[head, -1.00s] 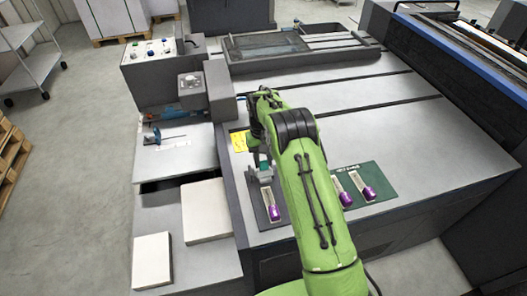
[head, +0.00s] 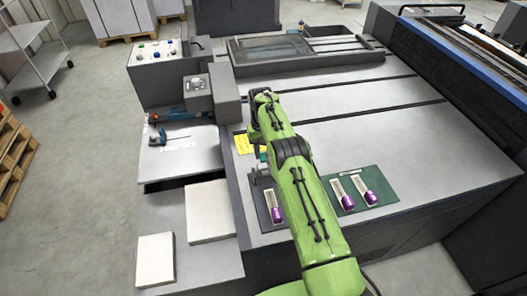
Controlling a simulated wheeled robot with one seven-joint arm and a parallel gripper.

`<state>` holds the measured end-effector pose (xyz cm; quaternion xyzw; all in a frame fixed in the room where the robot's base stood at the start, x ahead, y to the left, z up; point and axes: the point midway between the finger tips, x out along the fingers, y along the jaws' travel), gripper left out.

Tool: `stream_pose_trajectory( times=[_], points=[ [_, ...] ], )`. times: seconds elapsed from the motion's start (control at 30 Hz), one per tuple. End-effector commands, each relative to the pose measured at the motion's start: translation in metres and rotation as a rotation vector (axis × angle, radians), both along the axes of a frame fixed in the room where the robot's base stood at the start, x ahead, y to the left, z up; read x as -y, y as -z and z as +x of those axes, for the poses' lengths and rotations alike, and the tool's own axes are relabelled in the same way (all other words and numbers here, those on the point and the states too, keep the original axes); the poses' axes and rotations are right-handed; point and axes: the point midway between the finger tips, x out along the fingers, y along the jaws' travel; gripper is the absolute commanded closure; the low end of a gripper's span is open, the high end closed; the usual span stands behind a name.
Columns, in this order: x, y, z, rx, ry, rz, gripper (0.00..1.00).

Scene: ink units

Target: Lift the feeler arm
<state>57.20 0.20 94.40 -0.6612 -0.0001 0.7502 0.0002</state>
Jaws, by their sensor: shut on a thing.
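My gripper (head: 263,172) is below the wrist of my green arm, above the left end of the front work area, and my arm hides much of it. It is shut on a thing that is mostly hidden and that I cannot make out. I cannot tell for sure whether this bar is the feeler arm.
A grey control box (head: 160,70) with knobs stands at the back left. Purple-handled items (head: 368,198) lie on a dark green mat (head: 375,177) at the right. Two white blocks (head: 207,212) sit at the front left.

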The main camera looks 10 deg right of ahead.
Motion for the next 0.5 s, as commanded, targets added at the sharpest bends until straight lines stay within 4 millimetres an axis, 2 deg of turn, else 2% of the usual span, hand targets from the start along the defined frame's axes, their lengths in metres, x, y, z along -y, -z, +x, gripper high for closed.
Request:
stream_pose_trajectory(
  times=[0.37,0.4,0.5],
  points=[
    [-0.0001,0.0047,-0.0003,-0.002,0.0,0.0,1.0],
    [-0.0001,0.0048,-0.0005,-0.003,0.0,0.0,0.62],
    [-0.0001,0.0041,-0.0005,-0.003,0.0,0.0,0.46]
  ],
)
